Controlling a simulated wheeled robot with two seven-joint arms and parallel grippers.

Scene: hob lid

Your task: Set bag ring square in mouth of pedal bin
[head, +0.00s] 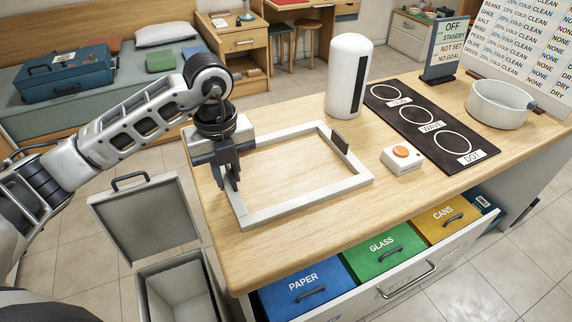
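The bag ring is a pale grey rectangular frame (302,198) lying flat on the wooden counter. A dark upright tab (340,143) stands on its right side. My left gripper (232,183) points down at the ring's left side, its dark fingers at or very near that bar. The gripper covers part of the bar, and I cannot tell whether the fingers are closed on it. The pedal bin (146,310) stands on the floor left of the counter, its mouth open. Its grey lid (145,222) is raised at the back. My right gripper is not in view.
On the counter (290,235) are a white cylinder (348,75), a white box with an orange button (402,157), a dark hob panel (425,115) and a white pot (498,104). An open drawer (400,285) with coloured lidded bins juts out below the front edge.

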